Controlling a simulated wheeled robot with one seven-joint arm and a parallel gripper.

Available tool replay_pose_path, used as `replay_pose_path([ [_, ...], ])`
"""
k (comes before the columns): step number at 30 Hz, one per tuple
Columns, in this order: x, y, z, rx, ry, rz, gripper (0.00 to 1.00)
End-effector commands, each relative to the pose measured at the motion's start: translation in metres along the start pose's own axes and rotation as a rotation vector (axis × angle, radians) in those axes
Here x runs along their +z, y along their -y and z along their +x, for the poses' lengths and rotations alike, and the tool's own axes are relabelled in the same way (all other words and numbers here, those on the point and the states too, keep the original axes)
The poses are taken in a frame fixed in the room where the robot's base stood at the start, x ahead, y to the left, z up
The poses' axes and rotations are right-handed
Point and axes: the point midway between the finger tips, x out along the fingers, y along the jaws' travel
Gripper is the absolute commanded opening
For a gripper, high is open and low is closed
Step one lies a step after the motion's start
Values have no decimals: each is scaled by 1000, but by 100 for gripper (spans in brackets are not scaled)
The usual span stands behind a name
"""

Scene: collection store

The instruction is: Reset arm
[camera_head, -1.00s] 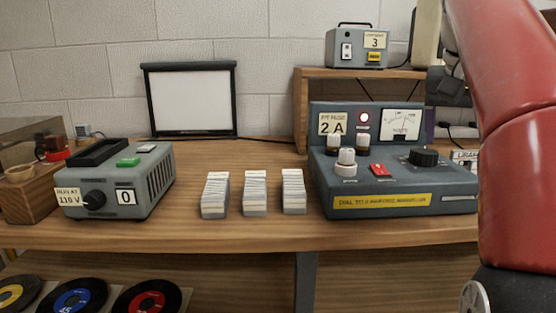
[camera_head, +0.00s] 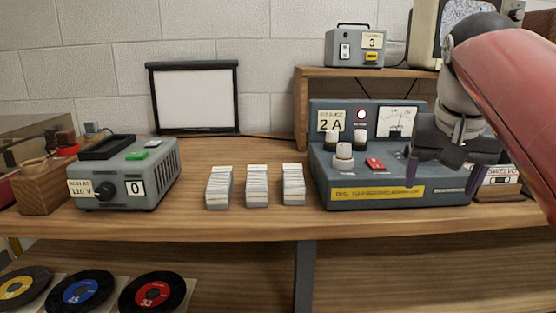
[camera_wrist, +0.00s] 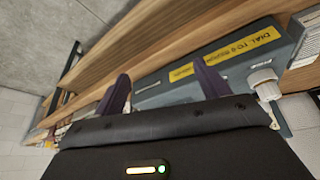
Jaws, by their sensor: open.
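My arm (camera_head: 515,75) comes in from the right in the head view, red with a grey wrist. My gripper (camera_head: 440,175) hangs in front of the right part of the blue-grey control console (camera_head: 335,170), hiding its right side. Its two dark purple fingers are apart. The wrist view shows the fingers (camera_wrist: 160,85) open with nothing between them, against the wooden bench edge and the console's yellow label strip (camera_wrist: 222,55). I cannot tell whether a finger touches the console.
A grey box with a dial (camera_head: 125,172) stands at left. Three card stacks (camera_head: 256,186) stand mid-bench. A wooden shelf (camera_head: 301,110) with a grey unit (camera_head: 354,47) rises behind the console. Records (camera_head: 80,289) lie below. The bench front is clear.

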Motion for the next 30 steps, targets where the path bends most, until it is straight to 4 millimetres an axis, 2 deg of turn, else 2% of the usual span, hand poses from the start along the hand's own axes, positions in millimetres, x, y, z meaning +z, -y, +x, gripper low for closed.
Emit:
replay_pose_path([
  [5, 64, 22, 37, -74, -23, -110, 74],
  [9, 126, 38, 78, -124, -45, -198, 74],
  [12, 169, 46, 107, -150, -62, -251, 74],
  [16, 214, 51, 139, -171, -77, -298, 74],
  [18, 230, 52, 151, -177, -83, -314, 74],
  [21, 242, 53, 161, -181, -88, -327, 74],
  [30, 246, 53, 164, -182, -87, -330, 74],
])
